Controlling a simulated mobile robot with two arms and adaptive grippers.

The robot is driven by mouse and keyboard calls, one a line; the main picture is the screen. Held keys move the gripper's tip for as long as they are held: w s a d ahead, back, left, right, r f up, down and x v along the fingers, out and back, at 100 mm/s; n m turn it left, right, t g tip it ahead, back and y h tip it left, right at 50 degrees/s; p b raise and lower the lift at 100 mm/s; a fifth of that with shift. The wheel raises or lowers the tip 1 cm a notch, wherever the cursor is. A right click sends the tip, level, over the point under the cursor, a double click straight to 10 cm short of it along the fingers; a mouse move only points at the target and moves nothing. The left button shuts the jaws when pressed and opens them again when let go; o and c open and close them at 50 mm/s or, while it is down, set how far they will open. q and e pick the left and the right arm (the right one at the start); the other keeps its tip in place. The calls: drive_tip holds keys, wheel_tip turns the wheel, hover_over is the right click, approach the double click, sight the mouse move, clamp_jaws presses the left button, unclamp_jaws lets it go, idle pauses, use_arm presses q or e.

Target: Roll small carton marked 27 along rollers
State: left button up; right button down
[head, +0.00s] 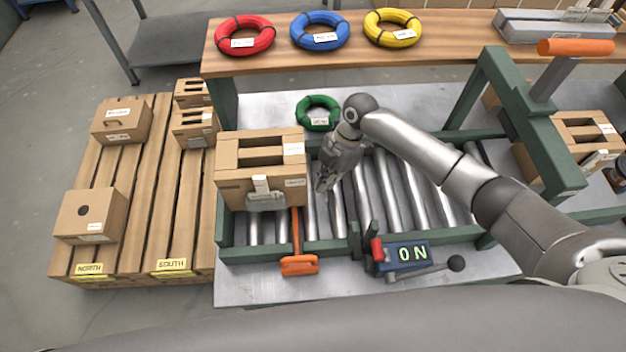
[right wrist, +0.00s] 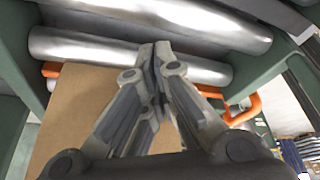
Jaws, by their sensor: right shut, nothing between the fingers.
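A brown carton (head: 231,186) with slots in its top and a pale clip on its front stands on the left end of the rollers (head: 385,190). Its labels are too small to read, so I cannot tell whether it is marked 27. My right gripper (head: 324,186) points down over the rollers just right of this carton, shut and empty. In the right wrist view the closed fingers (right wrist: 155,55) show in front of rollers (right wrist: 190,20), with a plain brown carton face (right wrist: 75,115) beside them at left. My left gripper is not in view.
Several cartons stand on a pallet (head: 150,215) at left, marked NORTH and SOUTH. An orange stop (head: 299,264) and an ON lever box (head: 405,256) sit at the front rail. A green press frame (head: 540,125) spans the right side. Rollers right of my gripper are bare.

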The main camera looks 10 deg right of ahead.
drive_tip(key=shift+d, duration=0.7)
drive_tip(key=s+a+p+v, duration=0.1)
drive_tip(key=p+v, duration=0.5)
drive_tip(key=v, duration=0.7)
drive_tip(key=shift+s+r, duration=0.4)
drive_tip(key=shift+s, duration=0.25)
drive_tip(key=shift+s+f, duration=0.1)
